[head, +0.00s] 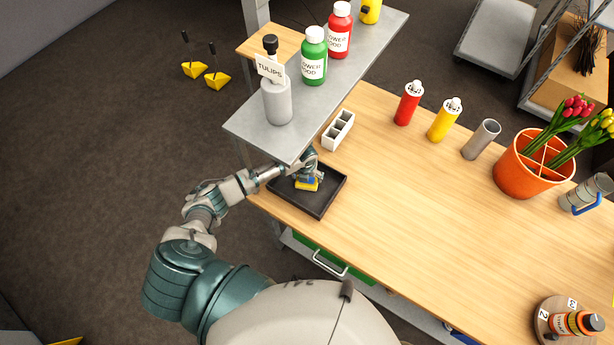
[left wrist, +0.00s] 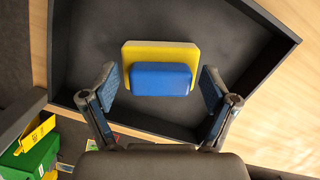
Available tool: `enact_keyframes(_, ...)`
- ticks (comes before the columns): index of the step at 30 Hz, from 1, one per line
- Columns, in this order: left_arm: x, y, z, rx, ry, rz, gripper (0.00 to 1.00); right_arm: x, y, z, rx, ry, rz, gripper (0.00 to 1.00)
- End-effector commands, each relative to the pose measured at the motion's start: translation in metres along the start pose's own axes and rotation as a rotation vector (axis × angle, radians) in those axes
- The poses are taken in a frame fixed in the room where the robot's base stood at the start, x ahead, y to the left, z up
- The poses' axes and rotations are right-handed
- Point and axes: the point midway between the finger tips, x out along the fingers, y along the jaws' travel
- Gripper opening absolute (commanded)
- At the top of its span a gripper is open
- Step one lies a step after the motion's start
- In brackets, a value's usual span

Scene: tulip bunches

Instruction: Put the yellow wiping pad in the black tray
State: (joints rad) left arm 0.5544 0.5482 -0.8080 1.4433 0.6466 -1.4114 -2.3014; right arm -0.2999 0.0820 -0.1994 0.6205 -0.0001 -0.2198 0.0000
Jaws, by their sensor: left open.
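The yellow wiping pad (left wrist: 160,52) has a blue block (left wrist: 160,78) on top and lies inside the black tray (left wrist: 270,30), seen in the left wrist view. In the head view the pad (head: 307,186) sits in the tray (head: 322,205) at the left end of the table. My left gripper (left wrist: 158,88) is open, with a finger on each side of the blue block and a gap at both sides. In the head view my left gripper (head: 305,176) is over the tray and partly hides the pad. My right gripper is in neither view.
A white divided holder (head: 338,131) stands behind the tray. A grey shelf (head: 300,135) with bottles overhangs the table near my left arm. Red (head: 408,103) and yellow (head: 444,120) bottles and an orange bucket (head: 530,168) stand farther right. The table's middle is clear.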

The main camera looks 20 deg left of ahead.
Motion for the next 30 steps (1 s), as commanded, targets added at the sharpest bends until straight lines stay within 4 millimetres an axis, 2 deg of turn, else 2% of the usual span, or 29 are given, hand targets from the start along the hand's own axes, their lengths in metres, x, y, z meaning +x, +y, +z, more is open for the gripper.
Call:
enact_keyframes(9, -0.051, 0.0, 0.001, 0.002, -0.004, 0.0, 0.86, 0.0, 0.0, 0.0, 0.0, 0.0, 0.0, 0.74)
enact_keyframes(13, -0.067, 0.0, 0.001, 0.0, -0.003, -0.001, 0.86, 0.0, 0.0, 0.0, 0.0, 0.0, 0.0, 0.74)
enact_keyframes(18, -0.074, 0.0, 0.001, 0.0, 0.0, 0.0, 0.86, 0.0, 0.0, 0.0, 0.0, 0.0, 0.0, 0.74)
enact_keyframes(30, -0.074, 0.0, 0.0, 0.0, 0.0, -0.001, 0.86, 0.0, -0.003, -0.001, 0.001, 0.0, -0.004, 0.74)
